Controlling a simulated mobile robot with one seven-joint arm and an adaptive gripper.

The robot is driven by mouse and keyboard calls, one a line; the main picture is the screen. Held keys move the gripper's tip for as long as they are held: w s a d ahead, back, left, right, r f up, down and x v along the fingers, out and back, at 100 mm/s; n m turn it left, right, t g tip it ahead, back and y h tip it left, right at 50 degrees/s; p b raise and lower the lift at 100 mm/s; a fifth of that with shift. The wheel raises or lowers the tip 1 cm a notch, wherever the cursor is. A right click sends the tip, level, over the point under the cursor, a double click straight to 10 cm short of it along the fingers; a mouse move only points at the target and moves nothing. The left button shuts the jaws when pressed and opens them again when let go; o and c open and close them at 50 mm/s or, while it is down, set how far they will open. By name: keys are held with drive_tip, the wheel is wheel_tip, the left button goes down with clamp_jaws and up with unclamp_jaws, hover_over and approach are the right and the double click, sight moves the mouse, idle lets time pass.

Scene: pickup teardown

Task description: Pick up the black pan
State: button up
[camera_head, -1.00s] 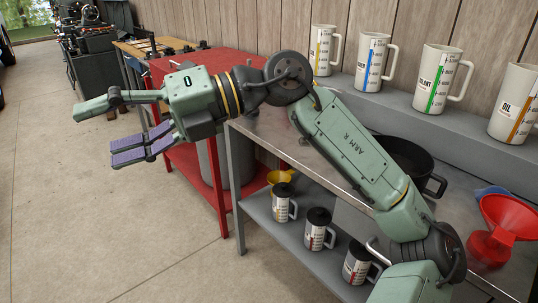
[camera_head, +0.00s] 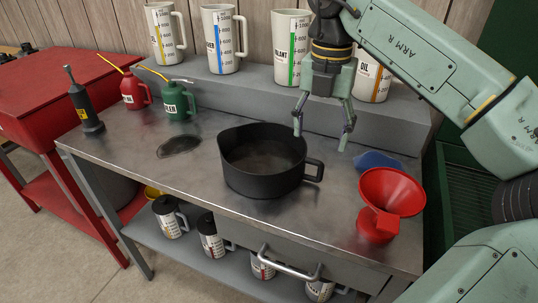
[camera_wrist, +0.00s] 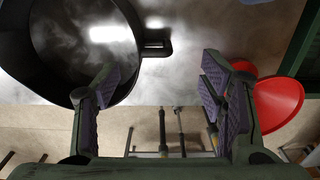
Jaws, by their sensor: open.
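The black pan (camera_head: 262,178) stands upright on the metal workbench in the head view, with its loop handle on the right side. It looks empty. In the wrist view the pan (camera_wrist: 38,45) fills the upper left, and its handle (camera_wrist: 155,44) points right. My gripper (camera_head: 322,142) is open, pointing down, above and to the right of the pan near the handle. In the wrist view my gripper (camera_wrist: 160,95) shows its fingers spread with nothing between them, the handle lying ahead of the gap.
A red funnel (camera_head: 390,196) and a blue item (camera_head: 378,160) sit right of the pan. Several measuring jugs stand on the raised shelf behind (camera_head: 250,92). Red (camera_head: 134,90) and green (camera_head: 179,102) oil cans stand left. The bench front left is clear.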

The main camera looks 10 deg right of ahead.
sight(313, 164)
drive_tip(key=f, duration=0.3)
drive_tip(key=shift+s+a+f, duration=0.1)
drive_tip(key=shift+s+f, duration=0.1)
drive_tip(key=shift+f, duration=0.2)
drive_tip(key=shift+w+a+f+p, duration=0.15)
drive_tip(key=shift+f+p, duration=0.5)
drive_tip(key=shift+f, duration=0.8)
drive_tip(key=shift+w+a+f+p, duration=0.1)
drive_tip(key=shift+f+p, duration=0.5)
drive_tip(key=shift+f, duration=0.8)
drive_tip(key=shift+c, duration=0.5)
clamp_jaws()
